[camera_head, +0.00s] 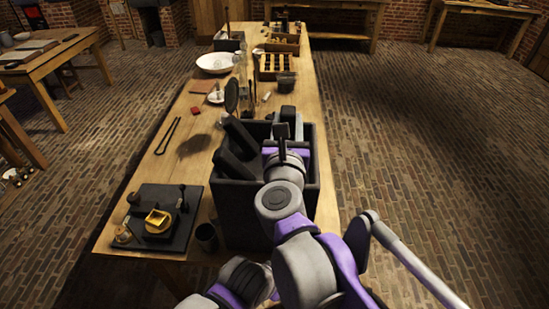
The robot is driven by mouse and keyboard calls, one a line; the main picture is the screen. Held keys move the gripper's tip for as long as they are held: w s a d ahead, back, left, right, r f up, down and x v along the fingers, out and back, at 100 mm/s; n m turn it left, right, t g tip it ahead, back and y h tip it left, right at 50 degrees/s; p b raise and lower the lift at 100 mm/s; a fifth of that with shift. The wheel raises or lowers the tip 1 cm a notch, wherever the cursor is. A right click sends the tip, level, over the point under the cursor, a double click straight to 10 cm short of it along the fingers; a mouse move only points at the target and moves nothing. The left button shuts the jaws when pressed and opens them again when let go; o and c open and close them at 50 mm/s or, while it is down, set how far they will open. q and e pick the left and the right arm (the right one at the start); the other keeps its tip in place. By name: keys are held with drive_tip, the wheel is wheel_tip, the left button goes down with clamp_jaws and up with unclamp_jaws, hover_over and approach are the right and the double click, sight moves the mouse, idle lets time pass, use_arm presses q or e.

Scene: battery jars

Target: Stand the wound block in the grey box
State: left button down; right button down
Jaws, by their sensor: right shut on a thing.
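The dark grey box (240,213) stands open-topped on the long wooden table, in front of me. Dark slab-like pieces (236,138) lean inside its left part. My right gripper (287,122) is over the box's right far part, pointing away from me. It is shut on a dark piece, mostly hidden by the gripper and arm. I cannot make out any winding on it, nor whether it touches the box floor. My left gripper is not in view.
A black board (150,238) with a yellow square piece (157,218) lies left of the box, with a dark cup (206,237) between. The table's right edge is close to the box.

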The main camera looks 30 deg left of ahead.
drive_tip(key=f, duration=0.4)
drive_tip(key=shift+s+d+f, duration=0.2)
drive_tip(key=shift+s, duration=0.1)
drive_tip(key=shift+f+b, duration=0.4)
drive_tip(key=shift+f, duration=2)
drive_tip(key=shift+f, duration=0.1)
drive_tip(key=shift+c, duration=2.4)
unclamp_jaws()
